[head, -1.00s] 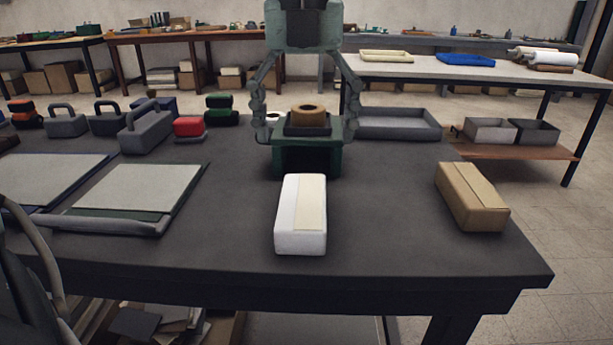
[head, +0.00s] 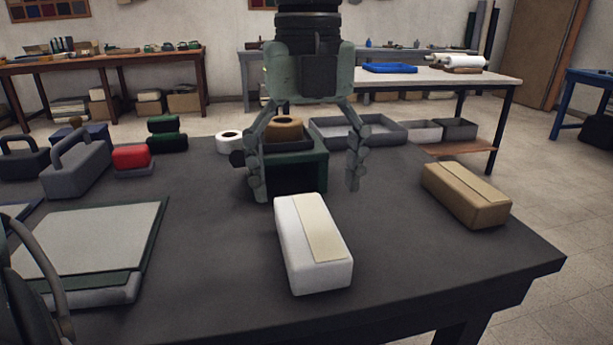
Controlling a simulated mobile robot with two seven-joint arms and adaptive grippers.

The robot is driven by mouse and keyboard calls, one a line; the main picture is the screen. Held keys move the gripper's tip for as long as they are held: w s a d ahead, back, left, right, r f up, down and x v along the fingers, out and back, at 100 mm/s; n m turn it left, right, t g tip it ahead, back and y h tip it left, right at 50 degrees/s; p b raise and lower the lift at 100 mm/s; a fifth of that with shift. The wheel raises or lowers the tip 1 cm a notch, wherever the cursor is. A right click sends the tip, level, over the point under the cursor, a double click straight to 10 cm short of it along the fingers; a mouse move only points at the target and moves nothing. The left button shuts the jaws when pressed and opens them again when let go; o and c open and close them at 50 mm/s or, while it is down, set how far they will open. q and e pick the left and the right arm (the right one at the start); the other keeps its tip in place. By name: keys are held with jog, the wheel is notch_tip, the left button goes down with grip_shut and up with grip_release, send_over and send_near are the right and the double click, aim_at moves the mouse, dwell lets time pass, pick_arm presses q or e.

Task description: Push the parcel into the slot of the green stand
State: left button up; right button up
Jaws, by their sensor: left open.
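A white parcel (head: 296,250) with a cream strip lies flat on the dark table, its far end close to the green stand (head: 318,168). I cannot tell whether they touch. The stand's dark slot (head: 291,179) faces me and looks empty. A brown parcel (head: 464,196) with a tan strip lies to the right, near the table's edge. My left gripper (head: 306,188) hangs from above, open and empty. Its two fingers are spread on either side of the stand and partly cover it. It is beyond the white parcel's far end. My right gripper is not in view.
A brown tape roll (head: 285,129) sits on top of the stand. A white roll (head: 229,142) and a grey tray (head: 372,128) stand behind. Flat boards (head: 90,240) and grey handled blocks (head: 76,166) occupy the left. The table between the two parcels is clear.

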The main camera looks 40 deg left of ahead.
aim_at(303, 209)
pick_arm(q)
notch_tip(303, 209, down, 8)
jog(key=shift+r+b, duration=0.25)
jog(key=shift+b, duration=0.05)
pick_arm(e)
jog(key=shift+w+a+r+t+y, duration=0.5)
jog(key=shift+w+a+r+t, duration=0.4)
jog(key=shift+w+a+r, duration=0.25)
pick_arm(q)
jog(key=c, duration=1.5)
jog(key=shift+b, duration=0.45)
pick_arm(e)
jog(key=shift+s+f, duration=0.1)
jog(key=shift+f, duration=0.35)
pick_arm(q)
jog(key=shift+w+a+b, duration=0.4)
jog(key=shift+w+a, duration=0.65)
jog(key=shift+a, duration=0.05)
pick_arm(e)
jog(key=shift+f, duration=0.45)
pick_arm(q)
jog(key=shift+a, duration=0.1)
